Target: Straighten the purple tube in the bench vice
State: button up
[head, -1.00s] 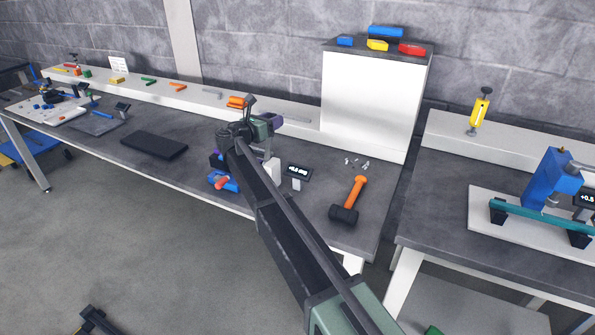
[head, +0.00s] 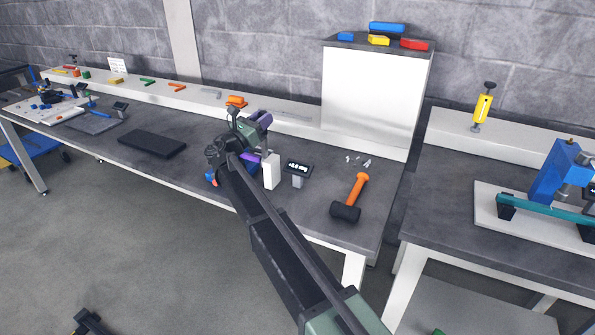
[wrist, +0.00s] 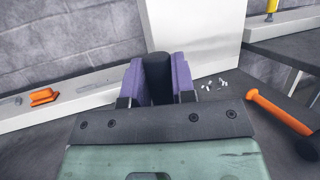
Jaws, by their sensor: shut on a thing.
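The purple tube (head: 250,158) shows as a short piece beside my arm, near the front edge of the middle bench. The blue bench vice (head: 211,178) is mostly hidden behind my arm; only a small blue and red bit shows. I cannot tell how straight the tube is. My gripper (head: 264,118) is above and beyond the vice, with purple fingers. In the wrist view my gripper (wrist: 158,78) is shut on a black round-ended piece (wrist: 157,72). The rest of that piece is hidden.
A white block (head: 271,172) and a small display (head: 298,168) stand right of the tube. An orange-handled mallet (head: 350,200) lies farther right. A black mat (head: 152,144) lies left. An orange piece (head: 236,101) sits on the back ledge.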

jog(key=shift+s+a+f+b, duration=0.1)
jog(key=shift+s+a+b, duration=0.05)
jog(key=shift+s+b, duration=0.2)
jog(key=shift+w+r+p, duration=0.1)
jog(key=shift+r+p, duration=0.15)
jog(key=shift+p, duration=0.15)
jog(key=shift+w+d+f+g+y+p, duration=0.15)
jog(key=shift+w+d+y+p, duration=0.15)
jog(key=shift+w+p, duration=0.15)
jog(key=shift+w+d+f+g+y+p, duration=0.1)
jog(key=shift+w+d+g+y+p, duration=0.1)
jog(key=shift+w+y+p, duration=0.2)
